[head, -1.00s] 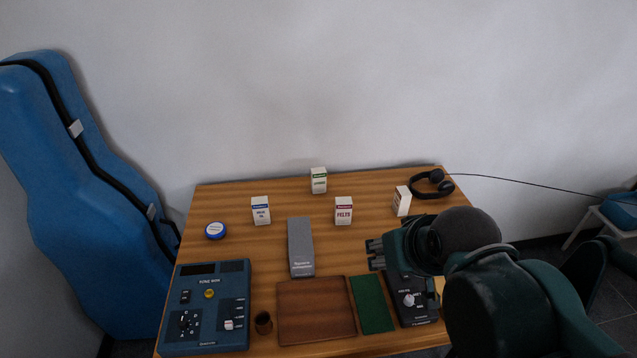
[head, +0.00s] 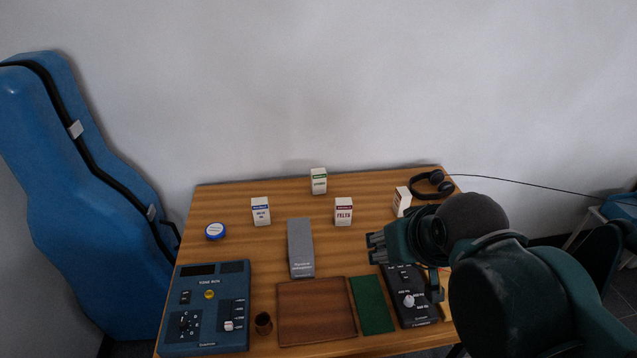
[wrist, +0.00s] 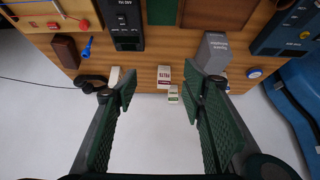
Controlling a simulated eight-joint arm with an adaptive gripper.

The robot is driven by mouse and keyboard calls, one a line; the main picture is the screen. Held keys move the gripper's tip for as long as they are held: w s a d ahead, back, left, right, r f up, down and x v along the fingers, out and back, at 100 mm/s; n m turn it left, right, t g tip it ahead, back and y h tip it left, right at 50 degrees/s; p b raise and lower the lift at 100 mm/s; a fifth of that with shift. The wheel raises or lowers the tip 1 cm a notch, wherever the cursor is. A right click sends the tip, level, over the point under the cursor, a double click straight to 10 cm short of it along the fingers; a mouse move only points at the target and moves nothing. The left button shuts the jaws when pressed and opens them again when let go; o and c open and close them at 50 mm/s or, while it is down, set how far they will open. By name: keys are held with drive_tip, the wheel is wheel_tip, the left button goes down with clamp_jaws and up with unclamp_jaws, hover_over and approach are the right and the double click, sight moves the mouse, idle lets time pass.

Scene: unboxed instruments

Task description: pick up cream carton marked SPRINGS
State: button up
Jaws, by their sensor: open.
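Several cream cartons stand on the wooden table. A green-banded carton (head: 318,182) is at the back middle, its small lettering too blurred to read surely; it also shows in the wrist view (wrist: 172,94). A red-banded carton marked FELTS (head: 343,212) stands nearer. A blue-banded carton (head: 261,212) is to the left. Another carton (head: 402,202) at the right is turned, its label unreadable. I cannot tell which is SPRINGS. My gripper (head: 376,248) is open and empty, right of the grey box and apart from every carton. In the wrist view its fingers (wrist: 160,90) are spread.
A tall grey box (head: 300,248) stands mid-table. Headphones (head: 432,184) lie at the back right, a blue round tin (head: 215,231) at the left. A blue control box (head: 205,305), brown board (head: 316,310), green mat (head: 371,304) and black pedal (head: 410,300) fill the front.

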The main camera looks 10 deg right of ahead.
drive_tip(key=w+r+m+g+p, duration=0.25)
drive_tip(key=w+r+m, duration=0.25)
drive_tip(key=w+r, duration=0.8)
drive_tip(key=m+g+h+p, duration=0.35)
drive_tip(key=m+p, duration=0.35)
drive_tip(key=m, duration=0.5)
hover_over(318, 172)
wheel_tip(318, 172, down, 10)
drive_tip(key=shift+g, duration=0.5)
wheel_tip(318, 172, down, 20)
drive_tip(key=shift+w+a+r, duration=0.1)
drive_tip(key=shift+w, duration=0.05)
drive_tip(key=shift+x, duration=1.3)
